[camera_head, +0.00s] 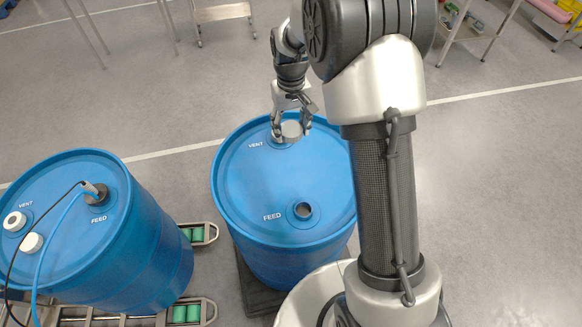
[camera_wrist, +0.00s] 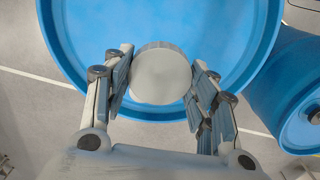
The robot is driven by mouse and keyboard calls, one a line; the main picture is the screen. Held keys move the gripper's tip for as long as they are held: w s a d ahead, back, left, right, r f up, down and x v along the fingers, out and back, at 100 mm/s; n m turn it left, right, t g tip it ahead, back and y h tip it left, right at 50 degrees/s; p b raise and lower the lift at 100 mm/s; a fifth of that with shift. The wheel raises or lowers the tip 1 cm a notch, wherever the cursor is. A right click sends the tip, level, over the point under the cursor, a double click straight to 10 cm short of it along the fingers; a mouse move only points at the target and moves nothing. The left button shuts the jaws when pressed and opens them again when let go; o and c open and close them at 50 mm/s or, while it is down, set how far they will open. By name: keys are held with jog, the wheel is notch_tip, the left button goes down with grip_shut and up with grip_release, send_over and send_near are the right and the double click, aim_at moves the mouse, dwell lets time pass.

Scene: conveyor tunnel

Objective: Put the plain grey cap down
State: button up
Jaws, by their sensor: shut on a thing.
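The plain grey cap (camera_wrist: 160,74) is a round, flat-topped disc between my gripper's fingers in the wrist view. My gripper (camera_wrist: 162,88) is shut on it. In the head view my gripper (camera_head: 291,128) holds the cap (camera_head: 291,131) at the VENT opening near the far rim of the middle blue drum (camera_head: 262,180). The cap and fingers hide that opening. I cannot tell whether the cap touches the drum top. The FEED opening (camera_head: 303,210) on the same drum is uncovered.
A second blue drum (camera_head: 65,215) stands at the left, with a connector (camera_head: 95,193) and hoses at its FEED opening and white caps (camera_head: 15,221) on its top. Conveyor rollers (camera_head: 188,312) run below. A small cart (camera_head: 222,13) and shelving stand at the back; grey floor between is clear.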

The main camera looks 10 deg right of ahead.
aim_at(291, 172)
notch_tip(291, 172, down, 19)
jog(key=shift+f+b, duration=0.15)
jog(key=shift+b, duration=1)
jog(key=shift+f, duration=0.15)
jog(key=o, duration=1.3)
jog(key=shift+c, duration=0.2)
jog(key=shift+o, duration=0.2)
